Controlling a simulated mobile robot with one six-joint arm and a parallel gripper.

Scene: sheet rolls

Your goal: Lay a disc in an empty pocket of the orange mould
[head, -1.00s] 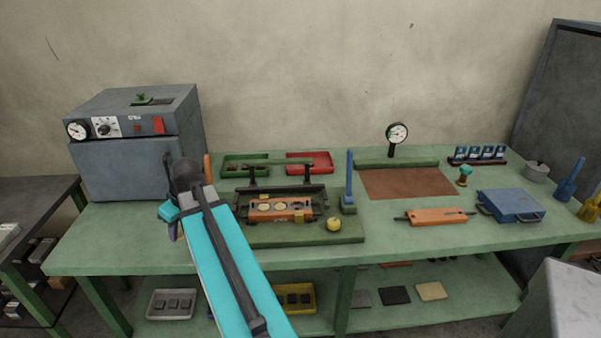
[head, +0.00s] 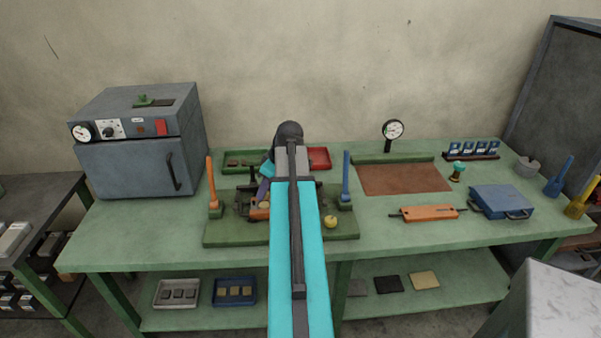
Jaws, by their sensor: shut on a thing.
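The orange mould (head: 257,214) sits in a dark frame on a green base board (head: 235,232) at the middle of the bench. My arm hides most of it, and only its left end shows. A pale disc (head: 264,205) lies in a pocket at that end; the other pockets are hidden. My gripper (head: 261,192), a small purple part below the wrist, is over the mould's left part. It is shut on a disc, but the jaws and the held disc are too small and covered to make out.
Orange (head: 213,185) and blue (head: 345,180) upright levers flank the mould. A yellow ball-shaped knob (head: 330,222) is at its right front. Green (head: 240,160) and red (head: 320,158) trays lie behind. A grey oven (head: 138,150) stands left; the bench right of the board has free room.

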